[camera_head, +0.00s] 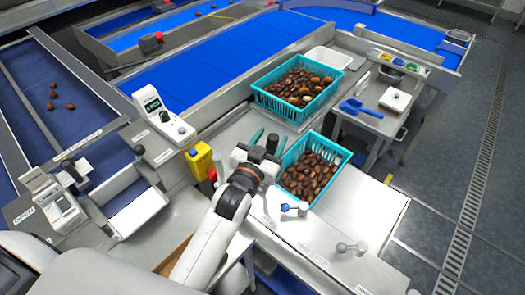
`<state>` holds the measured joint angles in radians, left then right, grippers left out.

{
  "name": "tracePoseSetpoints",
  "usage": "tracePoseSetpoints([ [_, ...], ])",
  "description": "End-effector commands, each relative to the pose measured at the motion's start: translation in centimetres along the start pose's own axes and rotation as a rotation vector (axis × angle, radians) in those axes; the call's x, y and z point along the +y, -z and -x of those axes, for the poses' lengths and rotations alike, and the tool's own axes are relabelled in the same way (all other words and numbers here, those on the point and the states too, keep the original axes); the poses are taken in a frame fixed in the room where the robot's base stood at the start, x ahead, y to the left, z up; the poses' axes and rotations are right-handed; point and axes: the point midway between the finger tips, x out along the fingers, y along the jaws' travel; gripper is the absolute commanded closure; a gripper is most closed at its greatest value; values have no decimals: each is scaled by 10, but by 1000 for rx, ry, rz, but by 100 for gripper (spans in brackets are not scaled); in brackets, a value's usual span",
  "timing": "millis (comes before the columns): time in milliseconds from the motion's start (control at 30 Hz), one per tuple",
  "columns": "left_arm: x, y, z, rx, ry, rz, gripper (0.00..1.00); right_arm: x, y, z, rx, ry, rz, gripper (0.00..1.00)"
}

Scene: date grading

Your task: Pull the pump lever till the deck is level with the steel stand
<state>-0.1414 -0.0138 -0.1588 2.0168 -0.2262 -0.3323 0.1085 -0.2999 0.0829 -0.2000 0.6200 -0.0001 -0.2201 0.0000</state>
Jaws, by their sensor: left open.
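My left gripper (268,140) is open and empty, its fingers pointing away beside the left end of the nearer turquoise crate (343,155). A small lever with a blue knob (285,207) sits on the steel surface (375,205) just in front of that crate. A second lever with a grey knob (341,247) is nearer the front right. Labels lie beside them, too small to read surely, so I cannot tell which is the pump lever. A steel stand (363,122) is at the right. The deck's height against it is unclear. My right gripper is out of view.
A farther turquoise crate (262,99) full of dates stands behind. A blue scoop (360,108) lies on the stand. A yellow box (199,160) is close left of my gripper. Blue belts (205,65) run behind. Open floor (430,150) is at the right.

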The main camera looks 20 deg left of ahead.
Motion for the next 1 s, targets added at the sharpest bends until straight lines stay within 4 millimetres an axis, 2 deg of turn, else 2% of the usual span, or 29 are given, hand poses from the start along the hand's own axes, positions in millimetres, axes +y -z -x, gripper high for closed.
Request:
tracePoseSetpoints([
  [200, 0, 7, 40, 3, 1, 0, 50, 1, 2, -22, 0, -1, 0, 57],
  [500, 0, 6, 98, 6, 1, 1, 50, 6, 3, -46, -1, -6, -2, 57],
  [700, 0, 3, 114, 5, 0, 1, 50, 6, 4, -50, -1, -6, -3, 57],
  [1000, 0, 2, 115, 4, 0, 1, 50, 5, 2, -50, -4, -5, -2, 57],
])
